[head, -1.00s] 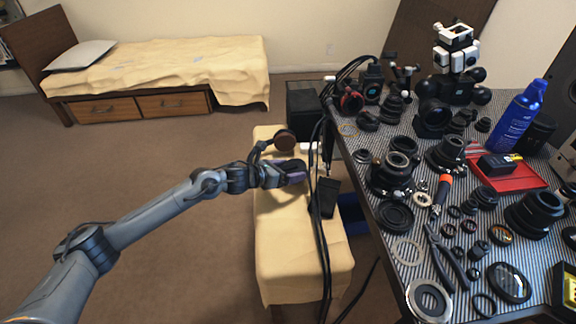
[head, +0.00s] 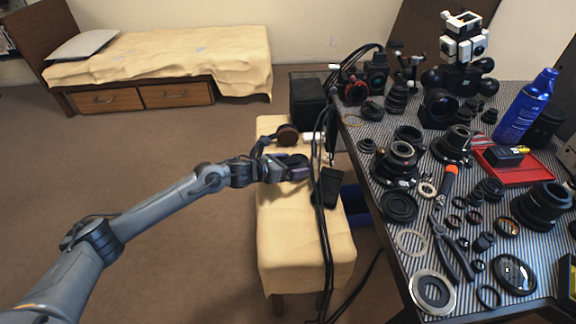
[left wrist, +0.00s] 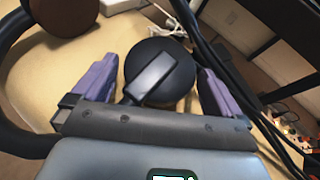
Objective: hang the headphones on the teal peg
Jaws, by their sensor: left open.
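The headphones lie on the cream-covered bench (head: 300,245). Their brown-faced ear cup (head: 287,135) shows beyond my left gripper in the head view, and at the top left of the left wrist view (left wrist: 62,12). A dark curved band runs down the left edge of the left wrist view. A round black ear cup (left wrist: 178,62) with a flat arm sits between the purple fingers of my left gripper (left wrist: 160,80). The fingers are open, one on each side of it, with visible gaps. The left gripper (head: 297,164) partly hides this cup in the head view. I see no teal peg.
Black cables (head: 322,215) hang just right of the left gripper. A black box-shaped object (head: 330,185) is beside them. The striped table (head: 405,270), crowded with lenses and tools, stands to the right. The carpet (head: 150,150) at left is clear.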

